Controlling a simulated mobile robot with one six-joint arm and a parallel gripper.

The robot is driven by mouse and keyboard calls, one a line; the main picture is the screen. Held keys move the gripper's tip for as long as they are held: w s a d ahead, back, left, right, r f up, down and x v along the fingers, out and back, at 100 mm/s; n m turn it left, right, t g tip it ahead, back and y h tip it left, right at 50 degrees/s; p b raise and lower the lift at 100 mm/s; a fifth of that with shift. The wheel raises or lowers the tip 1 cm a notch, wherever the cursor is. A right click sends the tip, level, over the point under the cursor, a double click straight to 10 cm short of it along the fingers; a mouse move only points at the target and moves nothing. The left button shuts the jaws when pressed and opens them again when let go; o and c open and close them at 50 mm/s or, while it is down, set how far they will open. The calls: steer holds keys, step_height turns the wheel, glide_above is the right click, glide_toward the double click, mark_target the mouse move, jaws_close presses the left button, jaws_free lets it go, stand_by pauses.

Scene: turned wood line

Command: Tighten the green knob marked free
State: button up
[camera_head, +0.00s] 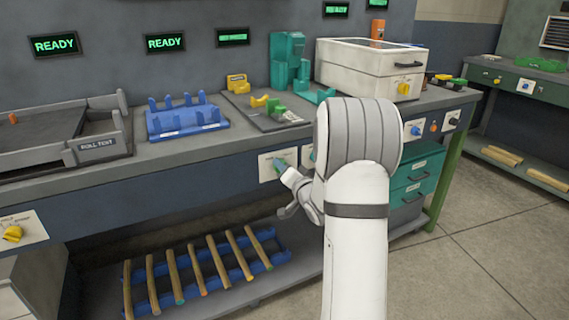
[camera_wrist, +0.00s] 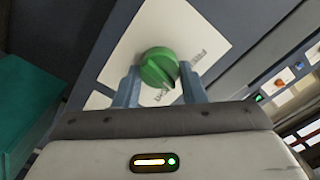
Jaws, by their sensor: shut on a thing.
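The green knob (camera_wrist: 159,66) sits on a white label plate (camera_wrist: 190,28) on the bench's front panel. Printing beside the knob looks like "FREE", partly covered. My gripper (camera_wrist: 160,84) has one grey finger on each side of the knob and is shut on it. In the head view the green knob (camera_head: 281,164) shows small on its plate (camera_head: 268,171), with my gripper (camera_head: 285,172) reaching it from the right. My arm hides part of the panel there.
Other knobs are a yellow one (camera_head: 13,233) at far left and a blue one (camera_head: 416,130) at right. The bench top holds a blue rack (camera_head: 185,118) and a white box (camera_head: 362,68).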

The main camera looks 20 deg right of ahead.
steer(key=shift+d+f+m+p, duration=0.1)
steer(key=shift+m+p, duration=0.85)
steer(key=shift+m, duration=0.8)
steer(key=shift+f+m+p, duration=0.1)
steer(key=shift+m+p, duration=0.85)
steer(key=shift+m, duration=0.8)
steer(key=o, duration=1)
steer(key=shift+s, duration=0.1)
steer(key=s+p, duration=0.1)
steer(key=s, duration=0.6)
steer(key=shift+s, duration=0.3)
